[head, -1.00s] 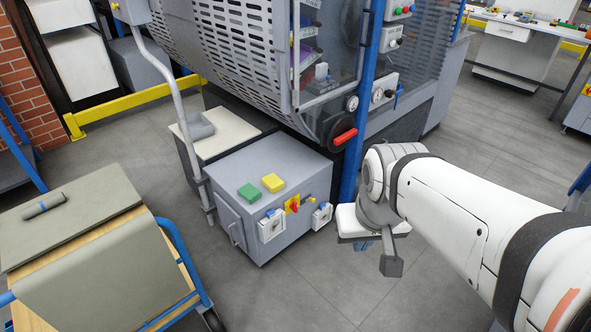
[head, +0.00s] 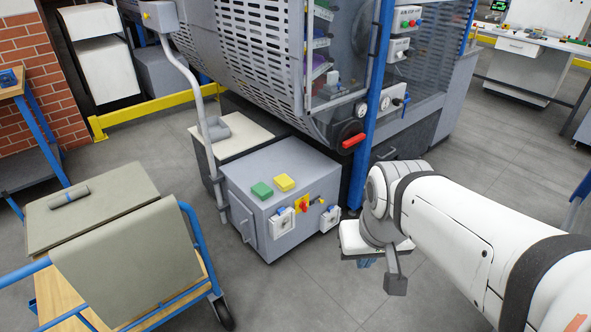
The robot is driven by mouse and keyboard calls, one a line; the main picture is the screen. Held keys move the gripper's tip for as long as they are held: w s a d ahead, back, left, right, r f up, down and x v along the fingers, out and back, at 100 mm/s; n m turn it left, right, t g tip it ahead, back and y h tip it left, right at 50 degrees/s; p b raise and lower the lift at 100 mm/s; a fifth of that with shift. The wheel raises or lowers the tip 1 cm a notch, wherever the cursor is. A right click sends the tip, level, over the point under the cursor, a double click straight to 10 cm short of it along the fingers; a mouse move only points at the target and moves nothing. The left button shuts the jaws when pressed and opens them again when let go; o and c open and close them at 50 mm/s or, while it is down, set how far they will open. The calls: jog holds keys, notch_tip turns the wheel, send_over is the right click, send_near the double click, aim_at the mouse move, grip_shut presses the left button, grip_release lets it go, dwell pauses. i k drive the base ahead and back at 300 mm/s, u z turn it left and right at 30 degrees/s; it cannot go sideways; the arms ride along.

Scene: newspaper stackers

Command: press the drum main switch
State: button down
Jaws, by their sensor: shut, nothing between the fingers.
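A grey cabinet (head: 285,185) stands on the floor in front of the large perforated drum machine (head: 255,70). On its front is a red rotary switch on a yellow plate (head: 303,204), between two white socket-like boxes with blue parts. A larger red handle on a black disc (head: 353,141) sits low on the drum machine. I cannot read any label saying which is the drum main switch. My gripper (head: 367,262) hangs right of the cabinet, apart from it, pointing down. It is shut and empty; its white body mostly hides the fingers.
A blue-framed cart with grey-green sheets (head: 105,215) stands at the left. A blue post (head: 372,100) rises behind my gripper. A panel with green and red buttons (head: 409,20) is higher on the machine. Grey floor is open in front of the cabinet.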

aim_at(303, 206)
jog(key=u, duration=0.05)
jog(key=i, duration=0.9)
jog(key=z, duration=0.05)
